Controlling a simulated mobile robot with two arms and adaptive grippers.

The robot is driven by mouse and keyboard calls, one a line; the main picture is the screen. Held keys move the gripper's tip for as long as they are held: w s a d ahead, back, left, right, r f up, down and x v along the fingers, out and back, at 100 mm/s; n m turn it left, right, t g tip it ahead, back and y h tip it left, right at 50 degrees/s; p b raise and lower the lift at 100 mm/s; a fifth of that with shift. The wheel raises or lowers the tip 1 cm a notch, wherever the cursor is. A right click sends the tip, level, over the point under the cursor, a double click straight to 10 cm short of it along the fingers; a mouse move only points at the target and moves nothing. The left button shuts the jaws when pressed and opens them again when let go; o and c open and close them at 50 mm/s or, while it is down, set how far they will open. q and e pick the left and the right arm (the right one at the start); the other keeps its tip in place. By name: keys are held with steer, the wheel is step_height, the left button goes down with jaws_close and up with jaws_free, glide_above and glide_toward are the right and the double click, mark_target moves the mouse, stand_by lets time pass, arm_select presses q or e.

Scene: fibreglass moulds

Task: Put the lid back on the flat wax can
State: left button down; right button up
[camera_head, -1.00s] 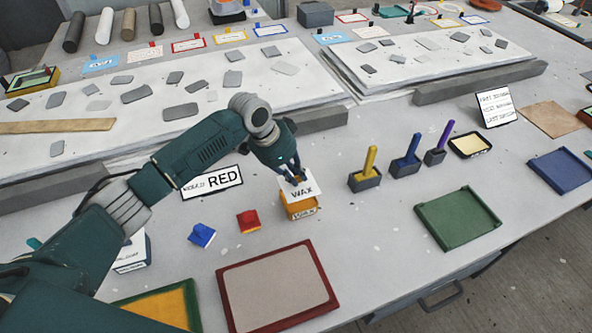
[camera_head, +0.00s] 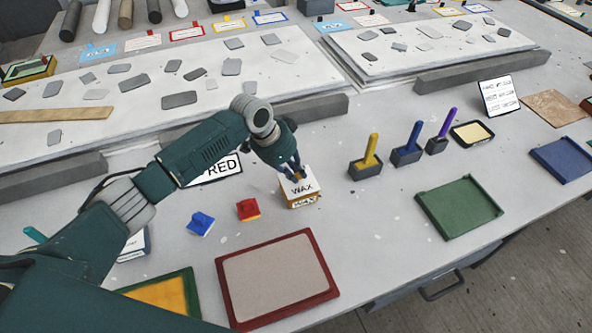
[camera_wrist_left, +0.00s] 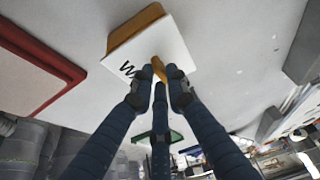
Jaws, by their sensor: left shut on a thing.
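The white lid marked WAX (camera_head: 299,187) lies over the squat orange can (camera_head: 293,204), which has a small label on its front. The lid covers the can's top, so its inside is hidden. In the left wrist view the lid (camera_wrist_left: 165,52) overlaps the can (camera_wrist_left: 135,27), whose orange side shows along one edge. I cannot tell whether the lid is fully seated. My left gripper (camera_head: 294,175) is shut on the lid's orange knob (camera_wrist_left: 158,68), coming from above. My right gripper is not in view.
Red (camera_head: 247,209) and blue (camera_head: 201,222) small blocks lie left of the can. A red-framed tray (camera_head: 222,287) lies in front. Holders with yellow (camera_head: 371,150), blue (camera_head: 413,137) and purple (camera_head: 446,118) handles stand to the right. A RED sign (camera_head: 222,168) stands behind, left.

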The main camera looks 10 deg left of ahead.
arm_select(q)
steer(key=shift+f, duration=0.1)
steer(key=shift+p, duration=0.3)
steer(key=shift+f, duration=0.25)
stand_by(0.5)
steer(key=shift+f, duration=0.25)
stand_by(0.6)
steer(key=c, duration=1.6)
jaws_free()
steer(key=shift+c, duration=0.2)
steer(key=shift+o, duration=0.5)
steer(key=o, duration=0.4)
